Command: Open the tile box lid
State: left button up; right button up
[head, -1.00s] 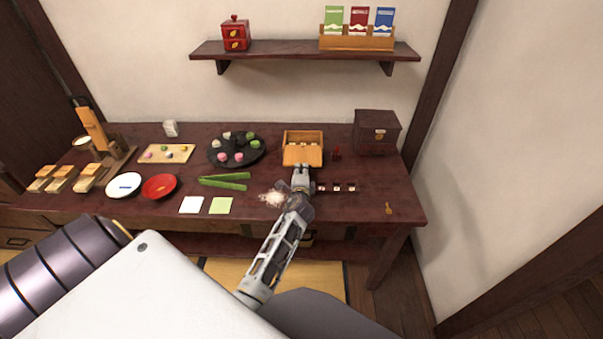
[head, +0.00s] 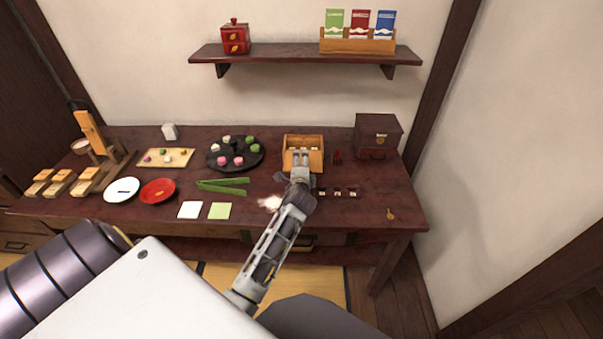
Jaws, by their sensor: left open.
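The light wooden tile box (head: 317,143) stands toward the back of the dark table, right of the black plate. Its upper part looks like an open recess with small pale pieces in it; I cannot clearly make out a separate lid. My left gripper (head: 300,157) is open, in front of the box, and its fingers overlap the box's front face. I cannot tell whether they touch it. The fingers hide the middle of the front. My right gripper is not in view.
A dark chest (head: 378,135) with a brass clasp stands to the right of the box. A row of small tiles (head: 338,192) lies right of my gripper. Green leaves (head: 222,186) and a black plate (head: 236,164) of sweets are to the left. The table's right front is mostly clear.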

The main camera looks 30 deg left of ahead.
pick_arm(q)
jog(key=o, duration=0.3)
jog(key=shift+t, duration=0.3)
jog(key=r, duration=0.5)
jog(key=shift+w+a+r, duration=0.1)
jog(key=shift+w+r, duration=0.2)
jog(key=shift+w, duration=0.05)
jog(key=shift+o, duration=0.2)
jog(key=f, duration=0.3)
jog(key=shift+s+f, duration=0.25)
jog(key=shift+f, duration=0.05)
jog(key=shift+s+d+r, duration=0.25)
jog(key=shift+s+r, duration=0.1)
jog(key=c, duration=0.3)
jog(key=shift+s+d+p, duration=0.3)
jog(key=shift+s, duration=0.3)
jog(key=c, duration=0.9)
jog(key=shift+g, duration=0.4)
jog(key=shift+s+f+p+v, duration=0.2)
jog(key=shift+p+v, duration=0.55)
jog(key=shift+v, duration=1.7)
jog(key=shift+w+f+p+v, duration=0.1)
jog(key=shift+f+p+v, duration=0.45)
jog(key=shift+v, duration=1.9)
jog(key=shift+s+f+p+v, duration=0.15)
jog(key=shift+p+v, duration=0.75)
jog(key=shift+v, duration=1.55)
jog(key=shift+r, duration=0.1)
